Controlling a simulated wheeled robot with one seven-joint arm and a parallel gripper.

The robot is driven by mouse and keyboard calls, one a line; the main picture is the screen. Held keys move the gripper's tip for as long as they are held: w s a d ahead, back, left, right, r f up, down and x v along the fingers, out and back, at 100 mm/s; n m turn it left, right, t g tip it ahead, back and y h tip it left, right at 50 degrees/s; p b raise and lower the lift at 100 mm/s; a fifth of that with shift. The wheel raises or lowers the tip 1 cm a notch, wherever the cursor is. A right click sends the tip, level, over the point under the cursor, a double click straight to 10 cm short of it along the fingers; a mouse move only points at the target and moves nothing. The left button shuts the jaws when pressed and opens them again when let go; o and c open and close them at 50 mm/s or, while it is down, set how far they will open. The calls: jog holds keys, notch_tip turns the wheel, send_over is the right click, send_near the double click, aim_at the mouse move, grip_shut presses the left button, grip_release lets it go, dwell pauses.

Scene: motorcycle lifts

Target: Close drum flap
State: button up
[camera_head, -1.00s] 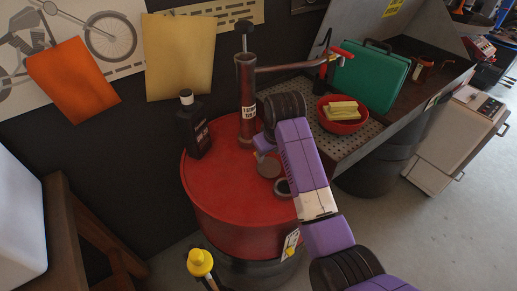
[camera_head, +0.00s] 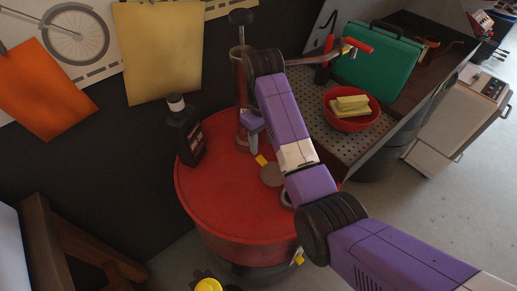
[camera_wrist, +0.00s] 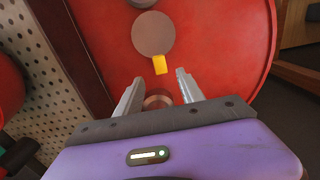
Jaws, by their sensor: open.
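The red drum (camera_head: 235,200) stands upright below my arm; its red top also fills much of the wrist view (camera_wrist: 225,50). A grey-brown round flap (camera_head: 271,175) with a yellow tab (camera_head: 262,160) is at the drum top, beside a ring-shaped opening (camera_head: 286,198) partly hidden by my arm. In the wrist view the flap (camera_wrist: 153,33) lies beyond my fingertips, its yellow tab (camera_wrist: 160,64) pointing toward them. I cannot tell its exact tilt. My gripper (camera_wrist: 158,77) is open and empty, above the drum top, with the tab just ahead between its fingers.
A pump post (camera_head: 240,85) rises from the drum close to my gripper. A dark bottle (camera_head: 185,135) stands on the drum's left. At right, a perforated bench (camera_head: 340,145) holds a red bowl (camera_head: 350,121) and a green case (camera_head: 378,66). A yellow-topped object (camera_head: 208,286) is in front.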

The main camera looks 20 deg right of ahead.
aim_at(262, 160)
notch_tip(262, 160, down, 7)
jog(key=shift+f+p, duration=0.15)
jog(key=shift+p, duration=0.35)
grip_shut()
dwell(1.3)
